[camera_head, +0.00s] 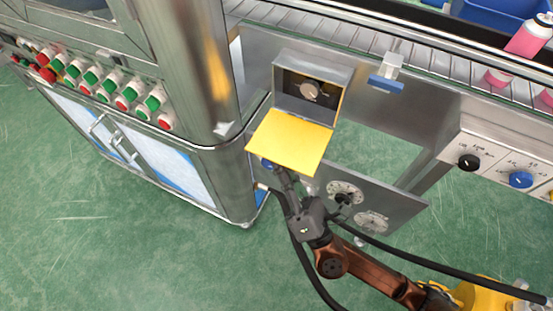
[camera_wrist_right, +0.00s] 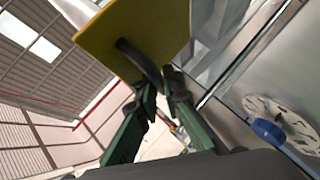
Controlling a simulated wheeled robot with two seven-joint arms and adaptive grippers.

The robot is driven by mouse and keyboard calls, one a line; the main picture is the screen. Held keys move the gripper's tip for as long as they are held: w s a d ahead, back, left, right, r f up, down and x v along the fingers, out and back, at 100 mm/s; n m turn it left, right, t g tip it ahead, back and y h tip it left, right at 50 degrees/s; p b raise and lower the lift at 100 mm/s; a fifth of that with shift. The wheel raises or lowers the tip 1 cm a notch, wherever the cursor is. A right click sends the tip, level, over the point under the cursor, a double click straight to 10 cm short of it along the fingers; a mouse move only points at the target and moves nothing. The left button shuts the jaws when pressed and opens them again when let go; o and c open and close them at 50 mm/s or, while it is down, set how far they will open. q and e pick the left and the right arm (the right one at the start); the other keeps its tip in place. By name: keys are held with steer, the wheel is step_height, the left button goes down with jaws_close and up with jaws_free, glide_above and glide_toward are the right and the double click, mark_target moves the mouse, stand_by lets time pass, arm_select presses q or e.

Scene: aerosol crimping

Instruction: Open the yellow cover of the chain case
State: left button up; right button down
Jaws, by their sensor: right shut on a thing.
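The chain case (camera_head: 309,86) is a grey metal box on the machine's front, and its inside with a dark knob shows. Its yellow cover (camera_head: 290,140) is swung away from the opening and juts out below it, toward me. In the right wrist view the cover (camera_wrist_right: 135,30) fills the top, with a dark curved handle (camera_wrist_right: 138,57) on it. My right gripper (camera_head: 282,172) is at the cover's outer edge. In the wrist view its green-sided fingers (camera_wrist_right: 162,80) are closed on the handle. My left gripper is in neither view.
A control cabinet (camera_head: 120,140) with red and green buttons stands at left. A panel with round dials (camera_head: 345,190) lies right below the cover, close to my right arm. A conveyor (camera_head: 420,65) with pink cans runs behind. Green floor is open at lower left.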

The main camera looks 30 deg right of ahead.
stand_by(0.3)
steer(key=c, duration=2.1)
jaws_free()
steer(key=v, duration=1.2)
steer(key=shift+f, duration=0.1)
